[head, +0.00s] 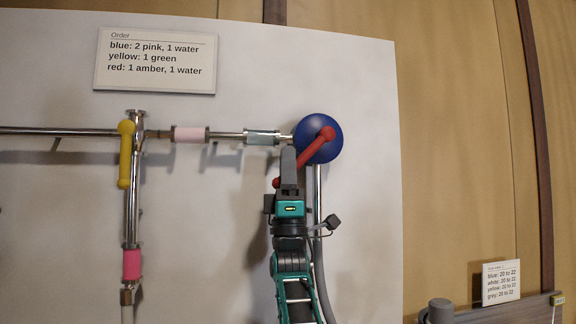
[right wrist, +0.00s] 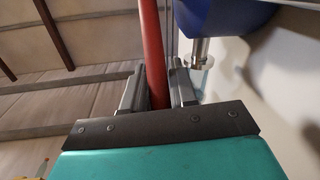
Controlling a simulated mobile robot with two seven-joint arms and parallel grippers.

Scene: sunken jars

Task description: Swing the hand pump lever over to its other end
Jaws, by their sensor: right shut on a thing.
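The hand pump is a blue round body (head: 322,139) on the white board, with a red lever (head: 312,147) on its front. The lever slants from the pump's upper right down to the lower left, where a red knob shows beside my gripper. My right gripper (head: 288,158) reaches up from below and is at the lever's lower end. In the right wrist view the red lever (right wrist: 153,60) runs between the two fingers of my right gripper (right wrist: 155,82), which is shut on it. The blue pump body (right wrist: 222,14) shows there at the upper right. My left gripper is not in view.
A white board (head: 220,220) carries metal pipes with pink and pale sleeves and a yellow lever (head: 126,155) at left. An order card (head: 155,61) hangs above. A second card (head: 501,281) stands at lower right near a grey knob (head: 440,311).

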